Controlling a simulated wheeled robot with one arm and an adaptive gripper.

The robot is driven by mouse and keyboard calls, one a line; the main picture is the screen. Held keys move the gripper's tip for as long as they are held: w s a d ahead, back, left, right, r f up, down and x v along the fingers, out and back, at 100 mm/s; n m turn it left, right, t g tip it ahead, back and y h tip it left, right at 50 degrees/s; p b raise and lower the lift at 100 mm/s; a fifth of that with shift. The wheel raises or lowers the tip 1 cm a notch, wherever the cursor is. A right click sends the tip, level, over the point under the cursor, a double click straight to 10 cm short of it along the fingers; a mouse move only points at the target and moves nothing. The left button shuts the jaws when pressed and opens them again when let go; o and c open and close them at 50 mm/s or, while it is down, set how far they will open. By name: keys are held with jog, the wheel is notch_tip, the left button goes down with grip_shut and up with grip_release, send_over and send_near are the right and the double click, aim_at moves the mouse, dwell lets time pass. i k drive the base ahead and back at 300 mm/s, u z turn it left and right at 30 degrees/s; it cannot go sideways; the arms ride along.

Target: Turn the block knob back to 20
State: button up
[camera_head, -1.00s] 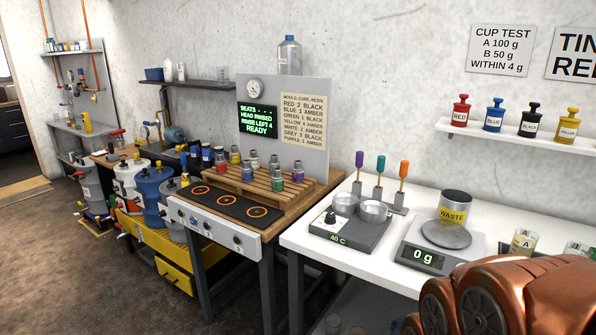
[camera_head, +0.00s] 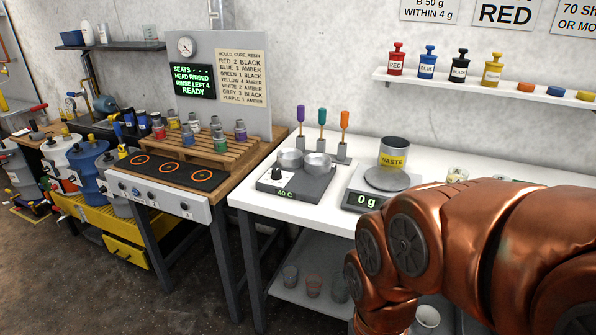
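The heating block (camera_head: 297,188) is a dark grey unit on the white table, left of the scale. Its black knob (camera_head: 277,174) sits on its left part, and its front display reads 40 C in green. Two metal cups (camera_head: 317,164) rest on top of the block. My copper-coloured arm fills the lower right of the view, right of the block and in front of the scale. My gripper is not in view.
Upright tools with purple, teal and orange handles (camera_head: 345,120) stand behind the block. A hotplate bench (camera_head: 163,195) stands to the left. Glass cups sit on the lower shelf (camera_head: 318,262).

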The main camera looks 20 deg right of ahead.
aim_at(277, 175)
jog(key=u, duration=0.05)
jog(key=i, duration=1.2)
jog(key=u, duration=0.65)
